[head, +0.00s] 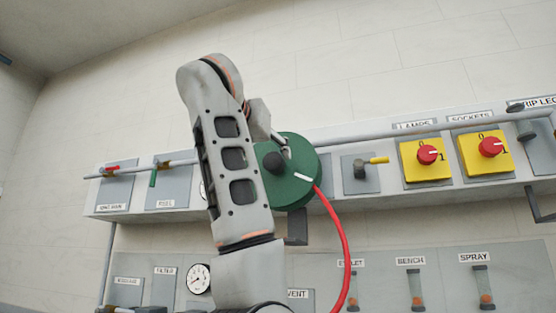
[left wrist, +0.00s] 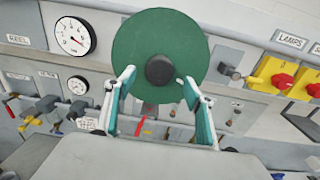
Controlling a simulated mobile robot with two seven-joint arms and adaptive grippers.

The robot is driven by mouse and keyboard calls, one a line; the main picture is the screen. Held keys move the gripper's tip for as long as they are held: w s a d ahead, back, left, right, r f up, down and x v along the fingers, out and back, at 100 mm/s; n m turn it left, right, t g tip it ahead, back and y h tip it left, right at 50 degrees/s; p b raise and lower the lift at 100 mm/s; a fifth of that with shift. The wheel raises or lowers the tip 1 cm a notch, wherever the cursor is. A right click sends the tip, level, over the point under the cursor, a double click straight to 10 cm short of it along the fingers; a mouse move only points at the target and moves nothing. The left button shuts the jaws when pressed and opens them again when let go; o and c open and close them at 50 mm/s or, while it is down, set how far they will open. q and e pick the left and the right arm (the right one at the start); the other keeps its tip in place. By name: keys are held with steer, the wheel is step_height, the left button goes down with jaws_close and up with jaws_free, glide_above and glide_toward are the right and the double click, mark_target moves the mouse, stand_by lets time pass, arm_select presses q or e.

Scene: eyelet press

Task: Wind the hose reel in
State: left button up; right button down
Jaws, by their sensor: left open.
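A round black knob (head: 273,163) sticks out from the disc. In the left wrist view the green disc (left wrist: 160,30) fills the top middle, and the black knob (left wrist: 160,70) is between the fingertips in the picture. My left gripper (left wrist: 159,80) is open and shut on nothing; contact with the knob cannot be told. In the head view my left arm hides most of that gripper. My right gripper is not in view.
To the right are a yellow-handled valve (head: 377,160) and yellow boxes with red knobs (head: 428,154). A gauge (head: 199,279) is below left. Labelled valves line the panel's left end.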

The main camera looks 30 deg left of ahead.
mark_target(271, 161)
arm_select(q)
steer(key=p+x, duration=0.1)
steer(key=x, duration=0.4)
steer(key=shift+w+a+p, duration=0.2)
steer(key=shift+w+p, duration=0.15)
steer(key=shift+w, duration=0.05)
jaws_close()
steer(key=shift+a, duration=0.1)
